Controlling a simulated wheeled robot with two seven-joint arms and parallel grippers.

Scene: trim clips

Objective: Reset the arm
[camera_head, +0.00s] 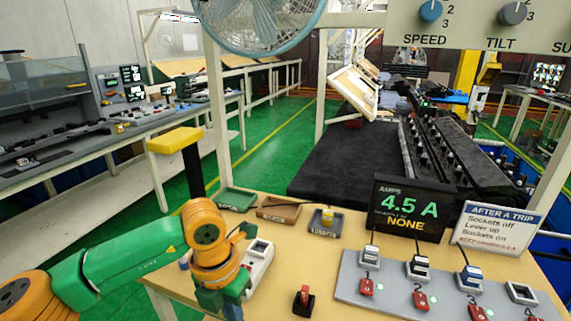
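My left arm, orange and green, comes in from the left and bends down over the near left part of the table (335,262). My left gripper (222,302) points down at the bottom edge of the picture. Its fingertips are cut off or hidden, so I cannot tell if it is open or holds anything. It is beside a white socket box (260,262), partly hidden behind the arm. My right arm and gripper are not in view.
A red lever on a black base (304,300) stands right of the gripper. A grey socket panel (394,292) holds plugs and red switches. Behind are a display (408,207) reading 4.5 A, a sign (495,230), a green tray (236,200), a brown tray (278,210) and a grey tray (325,224).

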